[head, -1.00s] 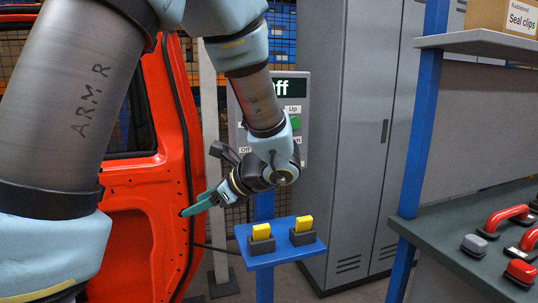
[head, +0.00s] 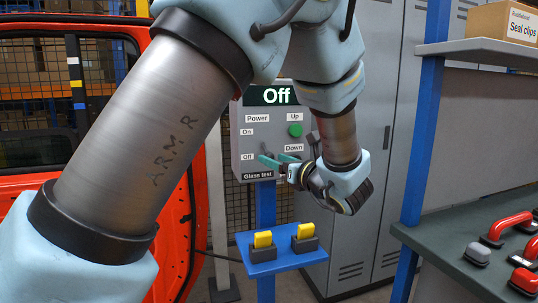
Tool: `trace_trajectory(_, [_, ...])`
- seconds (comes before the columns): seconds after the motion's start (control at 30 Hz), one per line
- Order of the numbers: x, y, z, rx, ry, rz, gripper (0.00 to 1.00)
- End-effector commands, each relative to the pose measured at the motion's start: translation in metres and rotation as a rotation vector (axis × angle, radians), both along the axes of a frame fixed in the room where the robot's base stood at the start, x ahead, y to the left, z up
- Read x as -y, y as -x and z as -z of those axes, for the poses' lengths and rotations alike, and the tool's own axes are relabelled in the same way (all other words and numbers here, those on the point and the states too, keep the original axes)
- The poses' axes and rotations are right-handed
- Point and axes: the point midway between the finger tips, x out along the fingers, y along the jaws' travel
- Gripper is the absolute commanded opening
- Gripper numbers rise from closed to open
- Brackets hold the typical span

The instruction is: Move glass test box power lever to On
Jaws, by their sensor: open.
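The grey glass test box (head: 237,140) stands behind my arm, with a display (head: 278,96) that reads "Off". Its left column is labelled "Power", with "On" above "Off". A small dark shape beside these labels looks like the power lever (head: 264,147), close to the Off label; its exact angle is too small to tell. My gripper (head: 269,158) is open, its teal fingers pointing left at the lower part of the box face, just by the lever. I see nothing between the fingers, and cannot tell whether they touch the lever.
A green button (head: 295,130) sits right of the lever, between the "Up" and "Down" labels. A blue shelf (head: 277,266) with two yellow-topped blocks is below the box. A red car door (head: 172,215) is at left, a bench (head: 450,235) with red-handled tools at right.

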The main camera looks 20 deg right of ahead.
Motion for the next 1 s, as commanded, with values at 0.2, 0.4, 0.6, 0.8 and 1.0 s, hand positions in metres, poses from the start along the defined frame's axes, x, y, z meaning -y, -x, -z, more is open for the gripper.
trace_trajectory(0.2, [-0.004, -0.027, 0.0, -0.002, -0.001, -0.001, 0.61])
trace_trajectory(0.4, [-0.005, -0.033, 0.001, -0.002, 0.0, 0.0, 0.61])
trace_trajectory(0.6, [-0.005, -0.033, 0.001, -0.002, 0.0, 0.0, 0.6])
trace_trajectory(0.8, [-0.005, -0.032, 0.001, -0.002, 0.0, 0.0, 0.38])
trace_trajectory(1.0, [-0.005, -0.032, 0.001, -0.002, 0.0, 0.0, 0.15])
